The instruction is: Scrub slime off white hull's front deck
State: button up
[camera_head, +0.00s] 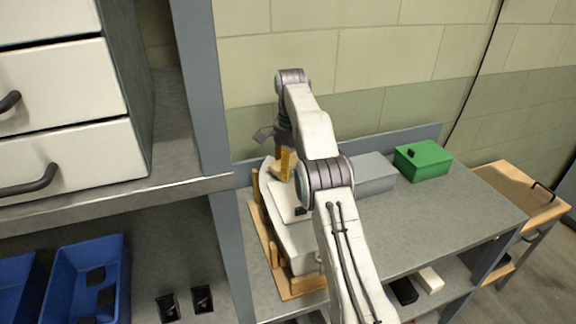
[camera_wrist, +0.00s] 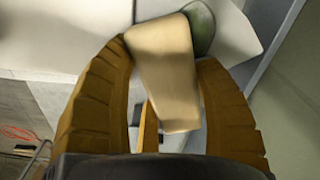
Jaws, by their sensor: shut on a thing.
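The white hull (camera_head: 290,237) rests in a wooden cradle (camera_head: 262,240) on the grey bench, partly hidden by my arm. My gripper (camera_head: 284,164) is over its far end. In the wrist view, my gripper's two brown fingers (camera_wrist: 158,60) are shut on a tan block (camera_wrist: 165,80), which looks like a scrubber. A dark green rounded patch (camera_wrist: 202,25), which looks like slime, shows beside the block's far end, against the white hull surface (camera_wrist: 70,30). I cannot tell whether the block touches the hull or patch.
A grey box (camera_head: 374,174) and a green box (camera_head: 424,160) stand on the bench to the right of the hull. A grey shelf post (camera_head: 205,80) and white drawers (camera_head: 60,100) are at left. Blue bins (camera_head: 88,275) are below. The bench's front right is clear.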

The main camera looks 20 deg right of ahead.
aim_at(265, 176)
jog(key=shift+f, duration=0.1)
jog(key=shift+a, duration=1.75)
jog(key=shift+a+r, duration=0.2)
jog(key=shift+a+r+p, duration=0.1)
jog(key=shift+a+p, duration=0.45)
jog(key=shift+a, duration=1.1)
jog(key=shift+w, duration=0.1)
jog(key=shift+w+p, duration=0.25)
jog(key=shift+p, duration=0.65)
jog(key=shift+w+d+f, duration=0.1)
jog(key=shift+w+f, duration=0.05)
jog(key=shift+f, duration=0.05)
jog(key=shift+d+f+p, duration=0.15)
jog(key=shift+d+p, duration=0.55)
jog(key=shift+d, duration=0.8)
jog(key=shift+d+f+p, duration=0.1)
jog(key=shift+d+p, duration=0.6)
jog(key=shift+d, duration=0.8)
jog(key=shift+d+r, duration=0.15)
jog(key=shift+d, duration=0.45)
